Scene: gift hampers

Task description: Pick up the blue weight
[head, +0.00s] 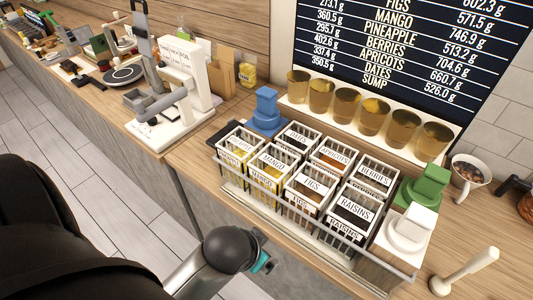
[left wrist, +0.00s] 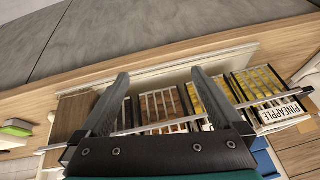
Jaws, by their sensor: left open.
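The blue weight (head: 266,108) stands upright on the wooden counter, just behind the left back corner of the jar rack, in the head view. A patch of blue (left wrist: 264,158) at the lower right of the left wrist view may be part of it. My left gripper (head: 268,262) is in front of the counter in the head view, apart from the blue weight, with its fingers mostly hidden. In the left wrist view its two dark fingers (left wrist: 160,95) are spread wide, with nothing seen between them but the rack and counter behind. My right gripper is not in view.
A wire rack (head: 235,190) of labelled containers fills the middle counter. A green weight (head: 428,185) and a white weight (head: 408,228) stand at its right. Several amber cups (head: 372,117) line the back. A white scale-like device (head: 172,100) stands left of the blue weight.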

